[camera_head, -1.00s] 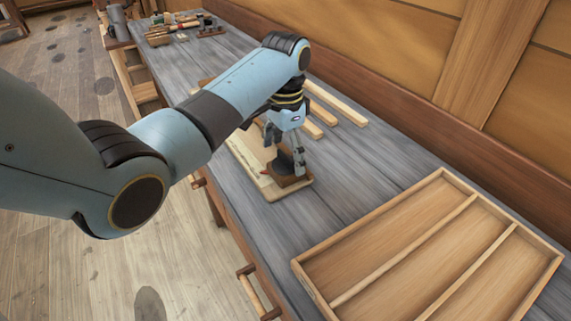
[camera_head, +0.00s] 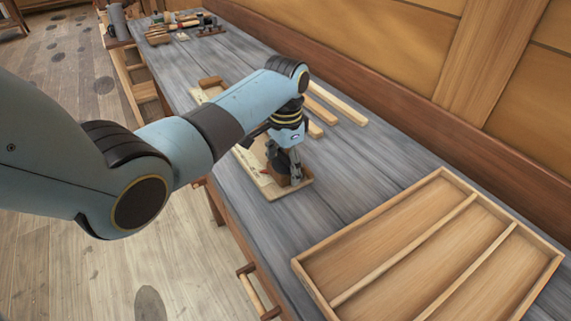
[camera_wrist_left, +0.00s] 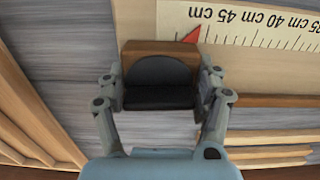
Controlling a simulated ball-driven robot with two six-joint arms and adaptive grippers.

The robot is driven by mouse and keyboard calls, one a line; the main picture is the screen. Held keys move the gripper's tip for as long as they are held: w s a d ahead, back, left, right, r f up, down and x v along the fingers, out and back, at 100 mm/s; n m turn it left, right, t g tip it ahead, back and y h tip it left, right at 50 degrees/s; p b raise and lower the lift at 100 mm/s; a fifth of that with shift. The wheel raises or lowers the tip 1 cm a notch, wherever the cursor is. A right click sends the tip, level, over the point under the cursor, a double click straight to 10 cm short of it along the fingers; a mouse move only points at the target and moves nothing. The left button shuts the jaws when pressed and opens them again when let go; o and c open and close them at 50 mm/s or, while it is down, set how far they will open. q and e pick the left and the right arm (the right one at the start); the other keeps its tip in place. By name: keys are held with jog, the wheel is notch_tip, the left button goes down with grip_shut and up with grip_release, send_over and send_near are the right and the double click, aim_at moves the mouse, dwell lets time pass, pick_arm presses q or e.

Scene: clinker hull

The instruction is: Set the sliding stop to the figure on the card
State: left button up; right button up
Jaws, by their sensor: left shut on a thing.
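The sliding stop is a brown block (camera_wrist_left: 150,47) with a dark rounded grip (camera_wrist_left: 158,75). It sits at the near end of a pale board (camera_head: 247,160). My left gripper (camera_head: 287,177) is down over it; in the left wrist view its fingers (camera_wrist_left: 160,92) are on both sides of the dark grip, shut on it. A red pointer (camera_wrist_left: 191,35) beside the block meets the ruler scale (camera_wrist_left: 255,20) close to the 45 cm label, which appears upside down. The exact reading is unclear. I cannot make out a card. My right gripper is out of view.
A wooden tray with long compartments (camera_head: 318,277) stands empty at the near right. Wooden strips (camera_head: 338,104) lie behind the board by the wall. A brown block (camera_head: 210,82) is at the board's far end. Tools (camera_head: 182,24) lie far back on the grey bench (camera_head: 345,195).

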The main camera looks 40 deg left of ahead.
aim_at(263, 148)
pick_arm(q)
jog(key=c, duration=0.7)
jog(key=shift+o, duration=0.2)
jog(key=w+a+b, duration=0.1)
jog(key=a, duration=0.2)
jog(key=w+a+b, duration=0.1)
jog(key=w+a, duration=0.1)
jog(key=a, duration=0.1)
jog(key=w+a, duration=0.1)
jog(key=a, duration=0.3)
jog(key=shift+w+b, duration=0.15)
jog(key=shift+b, duration=0.25)
jog(key=shift+a, duration=0.1)
jog(key=o, duration=1.7)
notch_tip(263, 148, up, 12)
